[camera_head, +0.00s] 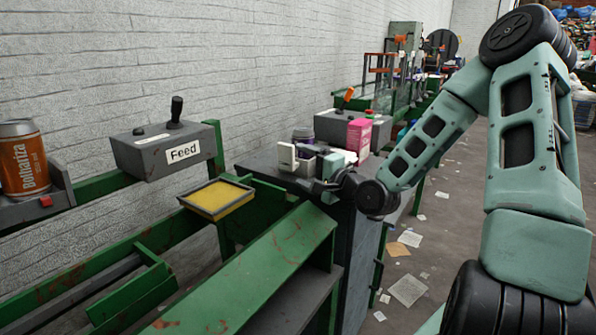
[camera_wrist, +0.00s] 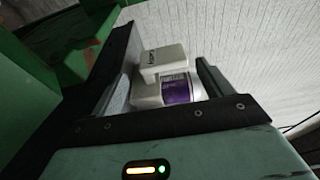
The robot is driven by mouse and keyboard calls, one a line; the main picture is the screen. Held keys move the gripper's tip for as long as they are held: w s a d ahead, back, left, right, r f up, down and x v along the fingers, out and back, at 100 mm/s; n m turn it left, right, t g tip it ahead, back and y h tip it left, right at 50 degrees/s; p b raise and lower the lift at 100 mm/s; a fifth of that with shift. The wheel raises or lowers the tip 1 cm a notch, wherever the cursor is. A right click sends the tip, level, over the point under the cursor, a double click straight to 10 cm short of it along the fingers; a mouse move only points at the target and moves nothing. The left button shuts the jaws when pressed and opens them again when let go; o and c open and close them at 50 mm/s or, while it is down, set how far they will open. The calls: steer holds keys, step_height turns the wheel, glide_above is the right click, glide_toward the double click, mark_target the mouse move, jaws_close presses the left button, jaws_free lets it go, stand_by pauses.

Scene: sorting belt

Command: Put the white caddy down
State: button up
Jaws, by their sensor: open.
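The white caddy (camera_head: 287,156) stands at the near left end of the belt surface behind the green frame. In the wrist view a white blocky part of it (camera_wrist: 164,58) shows between the two dark fingers of my gripper (camera_wrist: 165,52). A white round part with a purple label (camera_wrist: 177,91) shows just below that block; I cannot tell whether it belongs to the caddy. My gripper (camera_head: 322,170) is open in the head view, reaching in from the right, close to the caddy. The caddy's underside is hidden.
A grey Feed box (camera_head: 168,149), a yellow tray (camera_head: 217,198) and an orange can (camera_head: 22,158) are to the left. Green rails (camera_head: 245,275) lie in front. Papers litter the floor at right.

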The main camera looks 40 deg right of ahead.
mark_target(287, 158)
steer(key=w, duration=0.5)
steer(key=w+b, duration=0.1)
steer(key=w, duration=0.1)
steer(key=shift+w+a+r, duration=0.1)
steer(key=shift+w+a, duration=0.05)
steer(key=shift+a, duration=0.25)
steer(key=c, duration=0.9)
steer(key=shift+o, duration=0.2)
steer(key=shift+r, duration=0.1)
